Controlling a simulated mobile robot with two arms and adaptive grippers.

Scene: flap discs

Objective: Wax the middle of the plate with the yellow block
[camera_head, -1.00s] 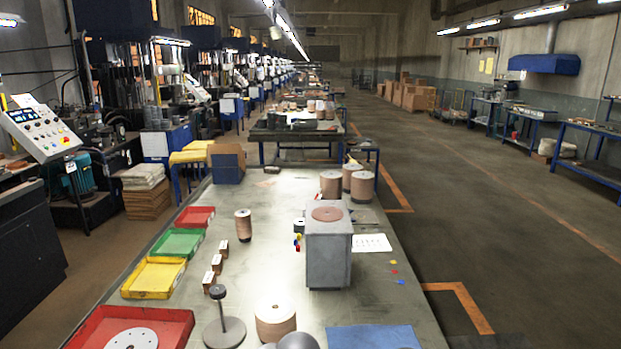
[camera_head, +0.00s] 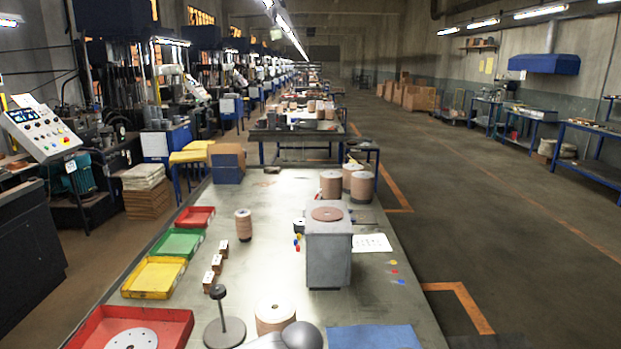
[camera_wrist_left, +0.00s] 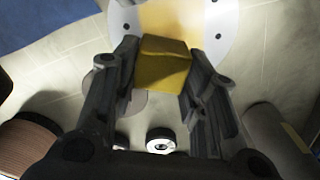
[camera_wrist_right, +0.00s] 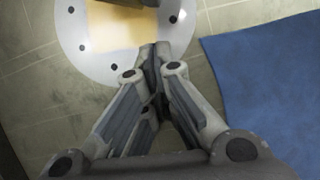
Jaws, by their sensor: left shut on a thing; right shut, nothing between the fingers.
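My left gripper (camera_wrist_left: 160,58) is shut on the yellow block (camera_wrist_left: 166,72), which sits between its fingertips in the left wrist view. Beyond the block lies the round white plate (camera_wrist_left: 226,28) with dark holes and a pale yellow square patch over its middle. The plate also shows in the right wrist view (camera_wrist_right: 87,58), cut off by the top edge. My right gripper (camera_wrist_right: 156,52) is shut and empty, with its tips over the plate's near edge. I cannot tell whether the block touches the plate. The head view shows neither the block nor this plate.
A blue mat (camera_head: 372,337) lies at the bench front, and its corner shows in the right wrist view (camera_wrist_right: 268,85). Spools (camera_head: 272,316), a grey stand (camera_head: 328,260), a rod on a round base (camera_head: 224,330) and coloured trays (camera_head: 152,278) stand around.

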